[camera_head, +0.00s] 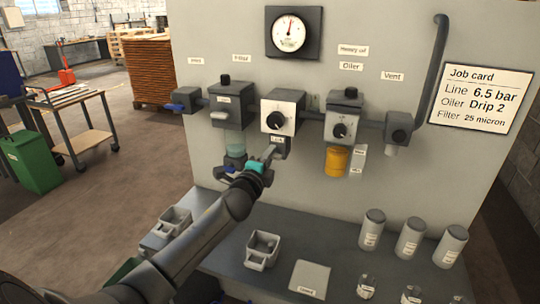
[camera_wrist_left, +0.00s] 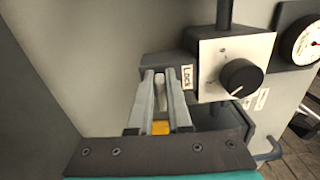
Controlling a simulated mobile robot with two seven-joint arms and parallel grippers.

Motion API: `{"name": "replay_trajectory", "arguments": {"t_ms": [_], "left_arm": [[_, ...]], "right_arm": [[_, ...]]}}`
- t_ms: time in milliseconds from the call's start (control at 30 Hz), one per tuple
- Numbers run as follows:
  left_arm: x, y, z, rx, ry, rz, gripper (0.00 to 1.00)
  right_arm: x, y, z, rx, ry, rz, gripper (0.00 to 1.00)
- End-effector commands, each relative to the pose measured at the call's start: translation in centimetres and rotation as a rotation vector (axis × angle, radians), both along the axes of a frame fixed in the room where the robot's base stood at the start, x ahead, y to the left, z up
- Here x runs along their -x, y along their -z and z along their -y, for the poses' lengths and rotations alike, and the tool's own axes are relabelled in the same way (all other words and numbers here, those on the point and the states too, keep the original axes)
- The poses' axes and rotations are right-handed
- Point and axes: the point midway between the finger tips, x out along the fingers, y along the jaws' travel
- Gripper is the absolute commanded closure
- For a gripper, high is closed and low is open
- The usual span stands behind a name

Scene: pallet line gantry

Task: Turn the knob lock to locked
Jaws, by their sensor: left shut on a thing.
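The regulator (camera_head: 283,115) has a pale face with a black round knob (camera_head: 276,120), and both show in the left wrist view too, the knob (camera_wrist_left: 240,78) at right. A dark block with a "Lock" label (camera_head: 278,140) sits under it; the label (camera_wrist_left: 187,77) reads sideways in the left wrist view. My left gripper (camera_head: 269,154) reaches up to this block from below. In the left wrist view its fingers (camera_wrist_left: 164,80) are shut on a small pale lock lever (camera_wrist_left: 162,92) projecting from the block. Part of the lever is hidden between the fingers. My right gripper is not in view.
A filter unit (camera_head: 230,115) stands left of the regulator, an oiler (camera_head: 342,125) with a yellow bowl right of it. A gauge (camera_head: 291,34) is above. The bench (camera_head: 220,255) below holds small trays and several canisters. A job card (camera_head: 481,97) hangs right.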

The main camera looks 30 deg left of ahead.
Motion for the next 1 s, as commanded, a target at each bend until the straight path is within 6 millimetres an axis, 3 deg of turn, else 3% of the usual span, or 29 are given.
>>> {"name": "replay_trajectory", "arguments": {"t_ms": [667,700,933,1000], "left_arm": [[0.01,0.13,0.02,0.067,0.000,0.015,1.00],[0.00,0.14,0.02,0.067,0.000,0.015,0.82],[-0.01,0.12,0.02,0.065,0.000,0.015,0.56],[0.00,0.11,0.01,0.065,0.000,0.015,0.53]], "right_arm": [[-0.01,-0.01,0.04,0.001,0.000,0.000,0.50],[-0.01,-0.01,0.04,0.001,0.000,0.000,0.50],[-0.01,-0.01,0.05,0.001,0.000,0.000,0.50],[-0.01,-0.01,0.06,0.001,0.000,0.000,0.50]]}}
